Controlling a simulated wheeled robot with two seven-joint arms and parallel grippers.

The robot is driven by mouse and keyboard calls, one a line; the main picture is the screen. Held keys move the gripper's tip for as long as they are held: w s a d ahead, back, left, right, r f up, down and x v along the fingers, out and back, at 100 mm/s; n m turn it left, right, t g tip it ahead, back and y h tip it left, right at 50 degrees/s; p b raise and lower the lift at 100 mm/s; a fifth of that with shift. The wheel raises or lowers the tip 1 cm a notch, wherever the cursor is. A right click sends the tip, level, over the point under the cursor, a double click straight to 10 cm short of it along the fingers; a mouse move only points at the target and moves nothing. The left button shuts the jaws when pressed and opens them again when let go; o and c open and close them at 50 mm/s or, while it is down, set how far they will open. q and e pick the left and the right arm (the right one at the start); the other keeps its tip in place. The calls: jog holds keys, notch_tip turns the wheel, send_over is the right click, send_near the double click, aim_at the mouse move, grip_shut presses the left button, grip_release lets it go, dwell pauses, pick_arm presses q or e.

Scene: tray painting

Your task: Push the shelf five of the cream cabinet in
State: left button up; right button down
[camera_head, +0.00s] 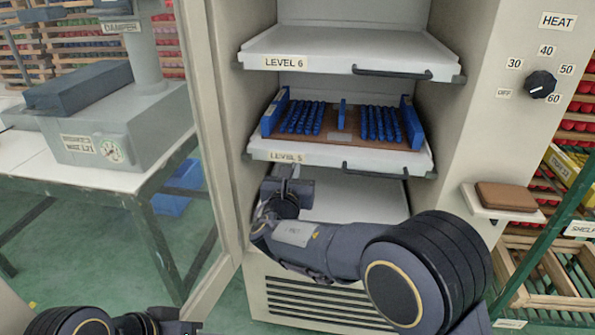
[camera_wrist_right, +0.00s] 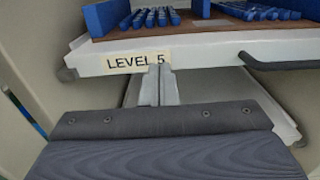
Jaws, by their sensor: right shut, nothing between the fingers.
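Shelf five (camera_head: 390,163) of the cream cabinet (camera_head: 470,140) is a white shelf labelled LEVEL 5, with a dark handle (camera_head: 375,172) on its front. It carries a brown board with blue rows between blue end pieces (camera_head: 272,118). My right gripper (camera_head: 286,167) is shut and empty at the left part of the shelf's front. In the right wrist view, its fingertips (camera_wrist_right: 158,75) are at the lower edge of the LEVEL 5 label (camera_wrist_right: 125,62); I cannot tell if they touch. My left arm shows at the lower left; its jaws cannot be made out.
Shelf six (camera_head: 340,45) is above, with its own handle. Another white shelf (camera_head: 350,200) lies below, partly behind my right arm. The cabinet door (camera_head: 208,130) stands open on the left. A small ledge with a brown block (camera_head: 506,197) juts out at the right.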

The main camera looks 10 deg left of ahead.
jog(key=s, duration=1)
jog(key=s+d+f+m+g+h, duration=0.1)
jog(key=d+m+g+h, duration=0.25)
jog(key=d+m, duration=0.65)
jog(key=s+d+f+m+g+h, duration=0.1)
jog(key=d+f+m+g+h, duration=0.25)
jog(key=d, duration=1.25)
jog(key=s+d+f+m+g+y, duration=0.2)
jog(key=s+d+m+g+y, duration=0.25)
jog(key=s+m, duration=0.45)
jog(key=s+d+f+m+g+y, duration=0.1)
jog(key=s+d+m+g+y, duration=0.2)
jog(key=s+d+m, duration=0.6)
jog(key=s+a+m+t+y, duration=0.2)
jog(key=s+a+m+y, duration=0.1)
jog(key=s+a+m, duration=0.45)
notch_tip(320, 180, up, 22)
jog(key=n+p, duration=0.1)
jog(key=p, duration=2)
jog(key=shift+d+f+p, duration=0.15)
jog(key=shift+p, duration=0.15)
jog(key=shift+s, duration=0.1)
